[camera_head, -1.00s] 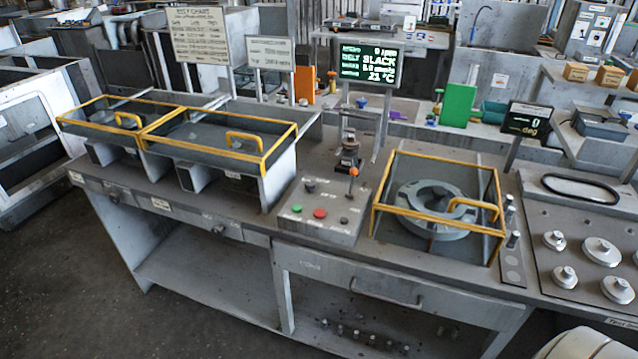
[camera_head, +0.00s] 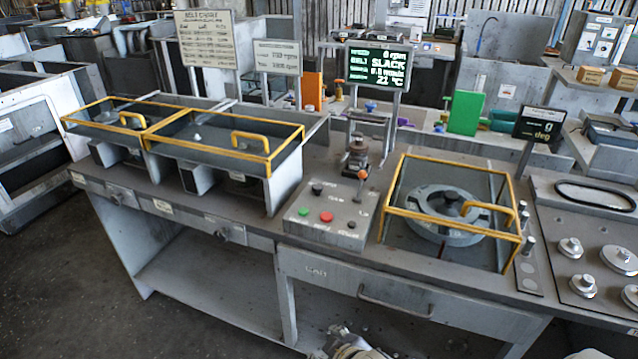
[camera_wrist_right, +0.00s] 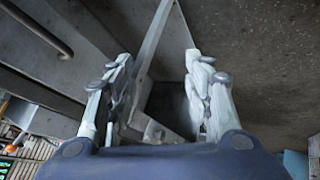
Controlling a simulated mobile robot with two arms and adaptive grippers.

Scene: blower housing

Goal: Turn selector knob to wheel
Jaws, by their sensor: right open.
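The grey control box (camera_head: 330,212) stands on the bench and has a small black knob (camera_head: 318,188) at its back left. A green button (camera_head: 303,212) and a red button (camera_head: 327,216) sit in front of it, and an orange-tipped lever (camera_head: 362,175) rises at the right. The box's lettering is too small to read, so which control is the selector is unclear. In the right wrist view my right gripper (camera_wrist_right: 156,85) is open, with nothing between its fingers, facing grey panels and the floor. My left gripper is out of view.
Two yellow-framed guards (camera_head: 215,135) lie left of the box. Another yellow-framed guard (camera_head: 405,157) covers a round housing (camera_head: 430,200) on the right. The drawer handle (camera_head: 395,302) juts from the bench front.

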